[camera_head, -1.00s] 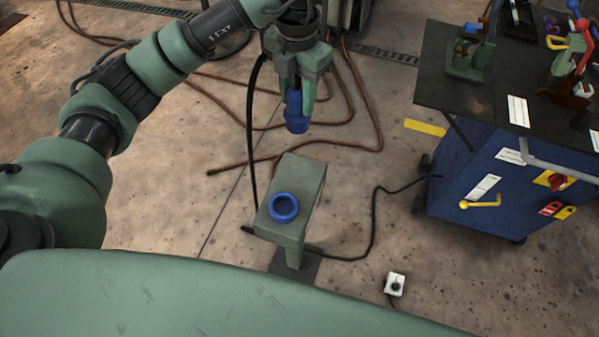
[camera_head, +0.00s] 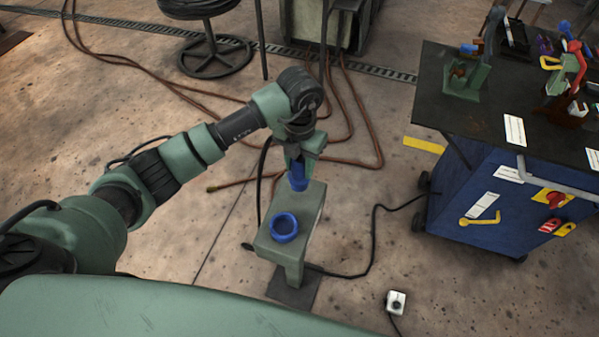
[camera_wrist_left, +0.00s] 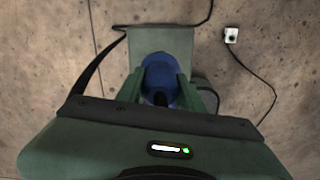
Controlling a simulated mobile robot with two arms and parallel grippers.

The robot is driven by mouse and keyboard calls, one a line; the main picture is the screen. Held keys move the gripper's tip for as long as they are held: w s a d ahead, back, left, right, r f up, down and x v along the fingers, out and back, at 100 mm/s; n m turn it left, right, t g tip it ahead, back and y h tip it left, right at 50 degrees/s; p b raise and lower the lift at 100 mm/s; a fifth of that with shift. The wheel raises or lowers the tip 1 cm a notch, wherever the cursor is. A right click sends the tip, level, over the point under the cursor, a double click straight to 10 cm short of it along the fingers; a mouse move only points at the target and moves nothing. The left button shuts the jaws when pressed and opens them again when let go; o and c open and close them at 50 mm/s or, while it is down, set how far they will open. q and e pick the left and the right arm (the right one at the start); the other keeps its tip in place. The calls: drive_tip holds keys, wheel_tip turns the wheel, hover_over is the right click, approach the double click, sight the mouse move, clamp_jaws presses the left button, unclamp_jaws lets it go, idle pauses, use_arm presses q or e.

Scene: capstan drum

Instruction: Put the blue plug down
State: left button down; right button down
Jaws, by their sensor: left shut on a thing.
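My left gripper (camera_head: 299,168) is shut on the blue plug (camera_head: 298,181) and points downward. The plug hangs upright at the back part of the green stand (camera_head: 307,205) in the head view; I cannot tell whether it touches the stand. A blue ring (camera_head: 284,238) sits on the front part of the stand's top, nearer to me than the plug. In the left wrist view the plug (camera_wrist_left: 160,82) shows between the two fingers, with the stand's top (camera_wrist_left: 160,40) behind it. The ring cannot be told apart there. My right gripper is not in view.
A blue cabinet (camera_head: 470,185) with a dark top carrying several tools stands at the right. A black cable (camera_head: 374,235) runs from it towards the stand. A small white box (camera_head: 395,301) lies on the floor. Brown hoses and a stool base (camera_head: 215,60) are behind.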

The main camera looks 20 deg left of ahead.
sight(300, 175)
use_arm(q)
wheel_tip(300, 175, down, 4)
drive_tip(key=shift+f, duration=0.1)
drive_tip(key=shift+f, duration=0.15)
drive_tip(key=c, duration=0.9)
unclamp_jaws()
